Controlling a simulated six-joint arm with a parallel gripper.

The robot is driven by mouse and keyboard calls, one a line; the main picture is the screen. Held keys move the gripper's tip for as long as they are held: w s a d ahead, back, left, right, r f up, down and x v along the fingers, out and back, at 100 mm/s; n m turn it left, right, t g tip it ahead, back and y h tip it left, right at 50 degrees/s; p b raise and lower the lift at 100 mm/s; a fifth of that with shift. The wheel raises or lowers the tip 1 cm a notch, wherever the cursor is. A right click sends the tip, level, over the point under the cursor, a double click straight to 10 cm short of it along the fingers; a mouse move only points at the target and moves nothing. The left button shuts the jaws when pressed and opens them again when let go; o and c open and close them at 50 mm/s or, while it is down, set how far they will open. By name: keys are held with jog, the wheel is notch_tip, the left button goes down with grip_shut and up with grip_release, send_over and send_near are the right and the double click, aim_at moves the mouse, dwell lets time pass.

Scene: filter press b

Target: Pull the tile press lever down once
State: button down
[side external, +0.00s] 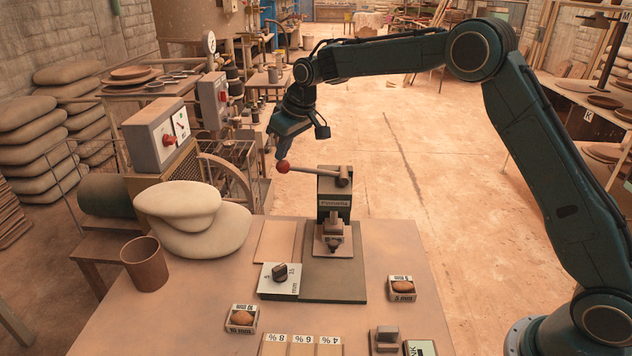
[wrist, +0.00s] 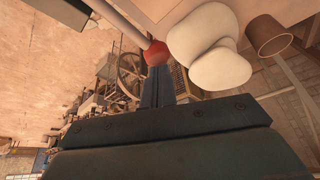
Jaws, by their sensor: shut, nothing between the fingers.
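The tile press (side external: 333,200) stands upright on a dark green base plate on the table. Its lever (side external: 315,171) sticks out to the left, nearly level, and ends in a red ball knob (side external: 283,166). My gripper (side external: 281,155) points down right at the knob, its fingers shut and empty. In the wrist view the shut fingertips (wrist: 158,72) end just below the red knob (wrist: 156,53), with the grey lever rod (wrist: 122,20) running to the upper left. I cannot tell whether the fingers touch the knob.
Pale stacked sacks (side external: 190,215) and a brown cup (side external: 146,264) stand at the table's left. A dial plate (side external: 280,280), small sample boxes (side external: 402,288) and percent-labelled tiles (side external: 303,345) lie in front. A control box (side external: 157,135) stands behind left. The air right of the press is clear.

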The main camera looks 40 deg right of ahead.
notch_tip(320, 180, up, 13)
jog(key=shift+f, duration=0.2)
dwell(1.6)
jog(key=s+d+r+m, duration=0.1)
jog(key=s+r, duration=0.2)
jog(key=s, duration=0.8)
jog(key=s+d+r+m, duration=0.1)
jog(key=s+r, duration=0.3)
jog(key=s, duration=0.8)
jog(key=s+d+f, duration=0.1)
jog(key=s+f, duration=0.2)
jog(key=s, duration=0.4)
jog(key=s+d+f, duration=0.1)
jog(key=s+f, duration=0.3)
jog(key=s, duration=0.4)
jog(key=s+d+f+m+t+h, duration=0.1)
jog(key=s+f, duration=0.3)
jog(key=s, duration=0.3)
jog(key=shift+s+f, duration=0.15)
jog(key=shift+s, duration=0.05)
